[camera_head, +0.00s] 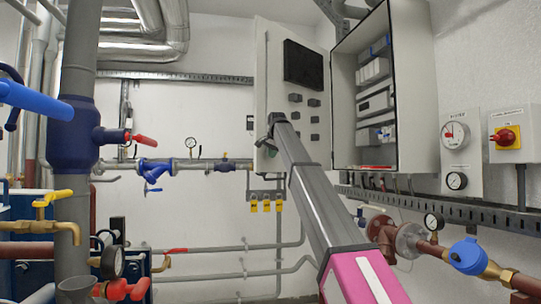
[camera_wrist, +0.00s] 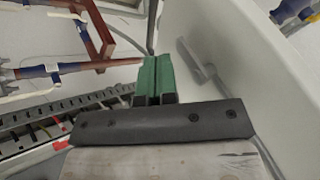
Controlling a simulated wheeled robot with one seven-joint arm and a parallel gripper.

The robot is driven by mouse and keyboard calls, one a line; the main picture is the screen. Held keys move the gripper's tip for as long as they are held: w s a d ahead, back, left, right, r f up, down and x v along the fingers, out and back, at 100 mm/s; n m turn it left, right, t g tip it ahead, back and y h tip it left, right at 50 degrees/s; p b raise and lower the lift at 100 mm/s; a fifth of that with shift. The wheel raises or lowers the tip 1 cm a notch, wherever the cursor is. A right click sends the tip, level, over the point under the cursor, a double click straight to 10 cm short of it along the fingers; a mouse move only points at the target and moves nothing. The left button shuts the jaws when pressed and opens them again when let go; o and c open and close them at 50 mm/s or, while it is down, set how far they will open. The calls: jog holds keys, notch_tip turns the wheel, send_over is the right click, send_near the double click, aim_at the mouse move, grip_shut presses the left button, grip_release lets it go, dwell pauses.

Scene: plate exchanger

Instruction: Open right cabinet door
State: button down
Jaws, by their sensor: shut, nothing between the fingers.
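The cabinet (camera_head: 412,90) on the right wall stands open, with electrical modules inside. Its pale door (camera_head: 263,60), carrying a black screen and several dark knobs, is swung out to the left. My gripper (camera_head: 272,125) is at the lower left part of the door in the head view, small and partly hidden by my arm. In the wrist view my gripper (camera_wrist: 152,75) has its green fingers together, with nothing between them. A pale panel (camera_wrist: 255,60), apparently the door, with a grey handle (camera_wrist: 197,60) lies right of the fingers. I cannot tell whether they touch it.
A gauge panel (camera_head: 461,150) and a red-yellow switch box (camera_head: 514,135) are right of the cabinet. A large grey pipe (camera_head: 77,180) stands at left. A slotted cable duct (camera_wrist: 62,108) shows in the wrist view.

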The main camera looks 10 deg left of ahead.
jog(key=s+d+f+v, duration=0.1)
jog(key=v, duration=1)
